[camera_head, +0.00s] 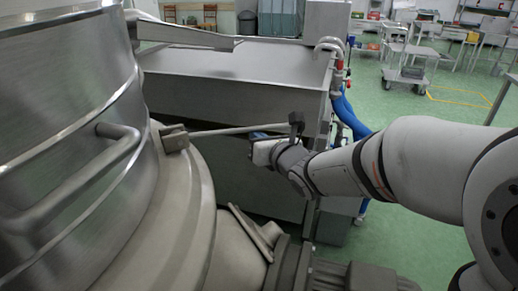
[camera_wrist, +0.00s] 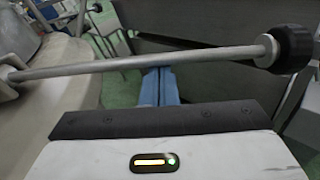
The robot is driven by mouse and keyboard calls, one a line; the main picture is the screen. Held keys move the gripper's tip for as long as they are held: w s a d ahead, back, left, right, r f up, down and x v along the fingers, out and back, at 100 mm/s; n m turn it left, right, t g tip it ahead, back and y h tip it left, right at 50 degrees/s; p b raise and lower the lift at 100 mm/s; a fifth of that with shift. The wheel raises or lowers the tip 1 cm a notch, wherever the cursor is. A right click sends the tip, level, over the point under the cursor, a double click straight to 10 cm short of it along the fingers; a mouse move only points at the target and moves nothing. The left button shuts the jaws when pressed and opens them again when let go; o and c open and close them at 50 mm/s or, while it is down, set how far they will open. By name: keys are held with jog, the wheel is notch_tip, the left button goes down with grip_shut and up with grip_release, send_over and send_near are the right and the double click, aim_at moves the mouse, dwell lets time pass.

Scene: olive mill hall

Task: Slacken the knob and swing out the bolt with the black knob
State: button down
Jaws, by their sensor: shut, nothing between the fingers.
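The bolt is a grey metal rod (camera_wrist: 140,62) crossing the wrist view, from a bracket (camera_wrist: 8,82) at the left to the ribbed black knob (camera_wrist: 287,48) at its right end. In the head view the bolt (camera_head: 225,130) sticks out from the bracket (camera_head: 174,139) on the steel vessel, away from its wall. My gripper (camera_wrist: 160,72) has its blue fingers closed together, with nothing held. The fingertips lie at or just below the rod's middle; I cannot tell whether they touch. In the head view my gripper (camera_head: 256,138) is partly hidden. A dark piece there may be the knob or my wrist.
The steel vessel (camera_head: 72,110) with its curved handle (camera_head: 85,180) fills the left side. A large metal trough (camera_head: 235,63) stands behind the bolt. Blue hoses (camera_head: 349,116) hang at its right end. Open green floor (camera_head: 400,107) lies beyond, to the right.

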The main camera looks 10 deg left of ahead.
jog(key=shift+w+d+r+b, duration=0.1)
jog(key=shift+d+r+b, duration=0.05)
jog(key=shift+r+b, duration=0.5)
jog(key=shift+w+d+r+b, duration=0.1)
jog(key=shift+r+b, duration=0.35)
jog(key=shift+r, duration=0.25)
jog(key=shift+f, duration=0.1)
